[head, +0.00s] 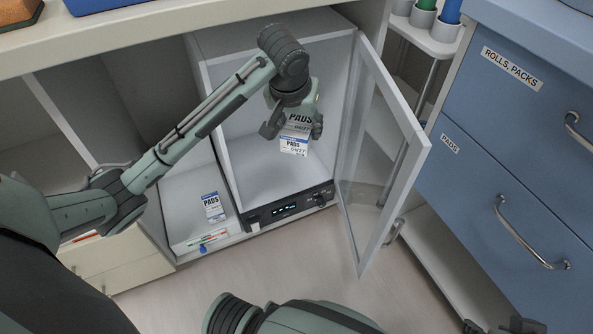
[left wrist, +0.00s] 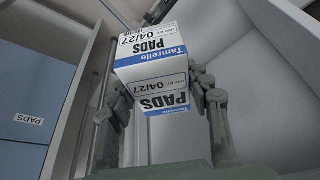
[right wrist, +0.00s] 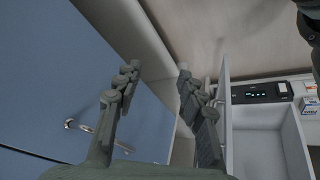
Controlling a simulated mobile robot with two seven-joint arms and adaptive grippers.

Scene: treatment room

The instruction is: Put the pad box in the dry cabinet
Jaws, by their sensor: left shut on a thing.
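My left gripper (head: 291,126) is shut on a white and blue pad box (head: 294,146), labelled PADS 04/27. The box also shows between the fingers in the left wrist view (left wrist: 150,65). The dry cabinet (head: 240,150) is a pale case with a lit display along its lower front edge. Its glass door (head: 385,150) stands open to the right. The held box appears at the cabinet opening, above its floor; I cannot tell how far inside it is. My right gripper (right wrist: 155,75) is open and empty, beside the blue drawers.
Another PADS box (head: 212,206) stands in the white compartment left of the cabinet. Blue drawers (head: 510,150) with metal handles stand at the right. A trolley with cups (head: 425,25) is behind the door. A counter (head: 130,35) overhangs the cabinet.

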